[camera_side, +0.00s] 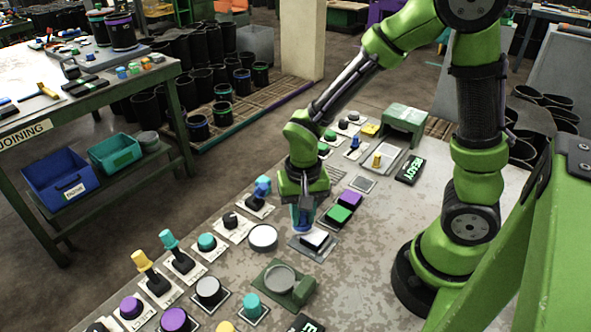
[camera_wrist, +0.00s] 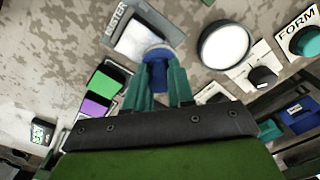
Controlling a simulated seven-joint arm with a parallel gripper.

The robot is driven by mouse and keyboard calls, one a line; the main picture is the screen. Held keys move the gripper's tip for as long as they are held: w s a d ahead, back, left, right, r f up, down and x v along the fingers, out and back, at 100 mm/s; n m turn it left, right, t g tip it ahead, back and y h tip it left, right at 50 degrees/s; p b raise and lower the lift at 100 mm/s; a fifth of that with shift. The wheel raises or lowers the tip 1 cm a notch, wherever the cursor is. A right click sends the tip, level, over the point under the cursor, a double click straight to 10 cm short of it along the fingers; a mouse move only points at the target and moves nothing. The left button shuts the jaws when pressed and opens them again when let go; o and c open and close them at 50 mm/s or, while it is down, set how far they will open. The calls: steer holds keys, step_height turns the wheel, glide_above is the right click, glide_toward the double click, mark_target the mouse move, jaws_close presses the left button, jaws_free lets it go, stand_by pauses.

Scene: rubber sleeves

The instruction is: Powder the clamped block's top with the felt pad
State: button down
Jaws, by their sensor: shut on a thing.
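My gripper (camera_side: 303,212) points down, its teal fingers (camera_wrist: 158,80) shut on a small blue-handled pad (camera_wrist: 155,60) with a pale round end. A white-topped block (camera_side: 315,238) with dark sides sits on a grey plate; this looks like the clamped block. In the wrist view the block (camera_wrist: 138,38) lies just beyond the pad, beside a plate lettered MASTER (camera_wrist: 117,20). The pad's pale end overlaps the block's near edge in that view. I cannot tell whether it touches the top. The fingers hide part of the pad.
Green (camera_side: 339,214) and purple (camera_side: 349,199) blocks stand close behind the white-topped block. A grey disc in a green holder (camera_side: 281,279) stands in front. Bare worktop (camera_side: 370,270) lies to the right.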

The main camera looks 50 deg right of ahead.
steer(key=shift+r, duration=4)
steer(key=shift+s+f, duration=0.1)
steer(key=shift+f, duration=0.05)
steer(key=shift+f, duration=3.1)
steer(key=shift+s+f, duration=0.55)
steer(key=shift+f, duration=0.35)
steer(key=shift+s, duration=1.5)
steer(key=w, duration=0.4)
step_height(320, 180, up, 2)
steer(key=shift+w+r, duration=0.15)
steer(key=shift+r, duration=3)
